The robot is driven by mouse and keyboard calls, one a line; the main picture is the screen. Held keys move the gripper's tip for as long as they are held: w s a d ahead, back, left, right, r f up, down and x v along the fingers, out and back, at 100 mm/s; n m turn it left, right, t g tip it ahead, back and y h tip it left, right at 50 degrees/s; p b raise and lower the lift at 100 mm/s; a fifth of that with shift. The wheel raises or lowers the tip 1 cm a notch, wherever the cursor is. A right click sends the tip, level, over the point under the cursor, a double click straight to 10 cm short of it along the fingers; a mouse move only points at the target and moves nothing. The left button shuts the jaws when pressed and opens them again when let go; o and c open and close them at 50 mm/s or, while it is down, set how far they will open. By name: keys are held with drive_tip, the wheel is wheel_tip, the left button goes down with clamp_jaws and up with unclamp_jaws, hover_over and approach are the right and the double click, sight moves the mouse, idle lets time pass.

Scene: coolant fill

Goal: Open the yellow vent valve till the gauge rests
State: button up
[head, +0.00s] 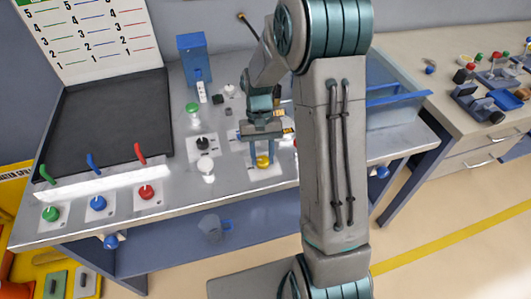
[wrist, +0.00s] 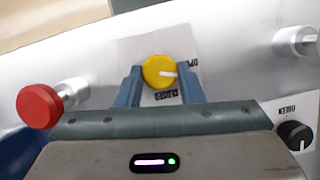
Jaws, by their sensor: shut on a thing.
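The yellow vent valve (wrist: 157,72) is a round knob with a white pointer mark, on a white label plate with partly hidden lettering. In the wrist view the pointer aims to the right. My gripper (wrist: 160,82) has its two blue fingers on either side of the knob, shut on it. In the head view the yellow knob (head: 263,162) shows at the bench front, just below my gripper (head: 262,150). I cannot make out a gauge in either view; my arm hides part of the bench.
A red knob (wrist: 39,106) and a black knob (wrist: 295,135) flank the valve. Green (head: 50,214), blue (head: 97,204) and red (head: 146,192) knobs stand at the left front under a dark tray (head: 105,125). A clear tank (head: 395,110) is right of my arm.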

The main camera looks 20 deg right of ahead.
drive_tip(key=shift+s+a+f+n+h, duration=0.15)
drive_tip(key=shift+n+h, duration=0.25)
drive_tip(key=shift+n, duration=0.7)
drive_tip(key=o, duration=1)
drive_tip(key=shift+s, duration=0.1)
drive_tip(key=shift+w+r, duration=0.25)
drive_tip(key=shift+r, duration=0.15)
drive_tip(key=v, duration=1.3)
drive_tip(key=shift+b, duration=0.35)
